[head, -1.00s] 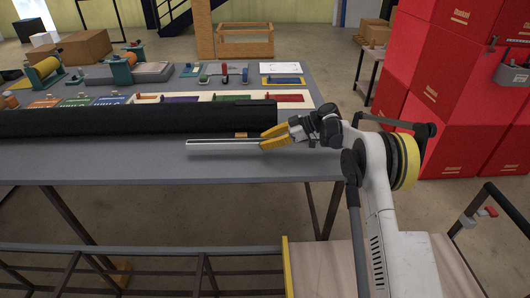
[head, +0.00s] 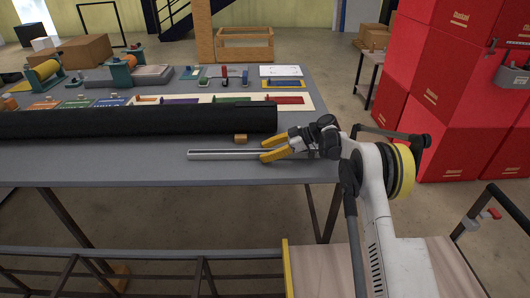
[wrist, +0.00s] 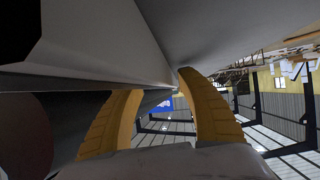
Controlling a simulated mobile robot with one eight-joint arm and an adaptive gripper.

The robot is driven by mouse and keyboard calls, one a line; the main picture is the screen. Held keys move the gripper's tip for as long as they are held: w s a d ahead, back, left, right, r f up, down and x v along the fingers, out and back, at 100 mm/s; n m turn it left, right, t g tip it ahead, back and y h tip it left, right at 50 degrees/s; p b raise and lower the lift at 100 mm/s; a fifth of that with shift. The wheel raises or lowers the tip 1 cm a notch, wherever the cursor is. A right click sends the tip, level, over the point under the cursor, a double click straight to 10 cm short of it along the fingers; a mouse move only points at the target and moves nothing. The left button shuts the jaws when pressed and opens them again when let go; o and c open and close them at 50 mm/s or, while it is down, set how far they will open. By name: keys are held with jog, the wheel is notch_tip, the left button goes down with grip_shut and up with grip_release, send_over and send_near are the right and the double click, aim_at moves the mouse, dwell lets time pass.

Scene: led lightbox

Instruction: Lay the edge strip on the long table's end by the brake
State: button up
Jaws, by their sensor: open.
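The edge strip (head: 222,154), a thin pale metal bar, lies on the grey long table (head: 100,172), near its right end and in front of the black roll. My gripper (head: 264,148) has its yellow fingers spread at the strip's right end, one finger behind the bar and one about over its front edge. The wrist view shows both yellow fingers (wrist: 158,112) apart, with large grey surfaces above them that I cannot identify. The strip's right end is partly hidden by the gripper. I cannot tell which item is the brake.
The long black roll (head: 130,121) lies across the table, with a small wooden block (head: 240,138) at its front. Tool trays (head: 308,103) and roller devices (head: 122,74) stand behind. Red crates (head: 437,98) are stacked at right. The table's front strip is bare.

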jog(key=shift+r, duration=0.25)
jog(key=p+v, duration=0.3)
jog(key=v, duration=0.9)
jog(key=shift+r, duration=0.1)
jog(key=s+r+m+t+h, duration=0.2)
jog(key=s+r+m+h, duration=0.55)
jog(key=s+r, duration=0.85)
jog(key=s+d+f+m+t+h, duration=0.1)
jog(key=s+m, duration=0.4)
jog(key=s, duration=0.9)
jog(key=s+d+f+m+t+h, duration=0.2)
jog(key=s+d+f+m+h, duration=0.1)
jog(key=s, duration=1.1)
jog(key=shift+d+m+t+h, duration=0.3)
jog(key=shift+d+m+h, duration=0.15)
jog(key=shift+d+m, duration=0.45)
jog(key=shift+w+f, duration=0.1)
jog(key=shift+f+b, duration=0.25)
jog(key=shift+b, duration=0.05)
